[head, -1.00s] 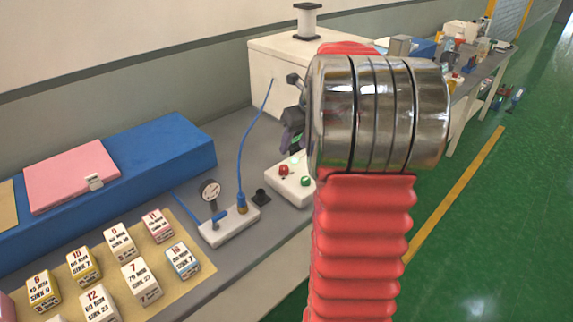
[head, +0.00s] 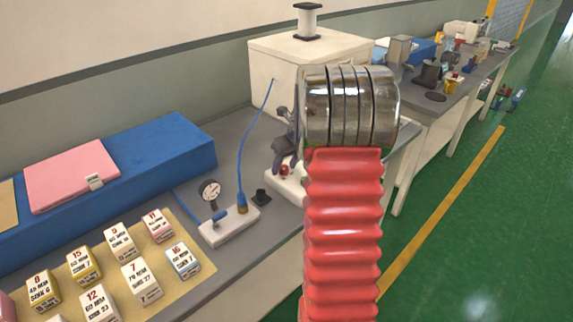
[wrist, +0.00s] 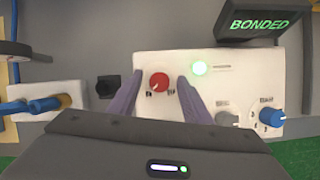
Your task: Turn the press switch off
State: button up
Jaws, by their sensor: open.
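A white control box (wrist: 232,70) carries a red knob (wrist: 158,82), a lit green light (wrist: 199,68), a grey knob (wrist: 226,118) and a blue knob (wrist: 272,115). In the wrist view my gripper (wrist: 159,86) is open, with one purple finger to the left and one to the right of the red knob. Whether the fingers touch the knob cannot be told. In the head view the red knob (head: 284,170) shows just under my gripper (head: 284,157). My arm hides the right part of the box there.
A dark display (wrist: 262,22) reads BONDED behind the box. A pale valve block (head: 228,226) with a gauge (head: 210,191) and blue hose (head: 241,150) stands to the left, with a small black fitting (head: 261,197) between. A large white machine (head: 290,60) stands behind.

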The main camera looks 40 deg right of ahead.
jog(key=shift+c, duration=0.6)
jog(key=c, duration=0.9)
jog(key=shift+d, duration=0.15)
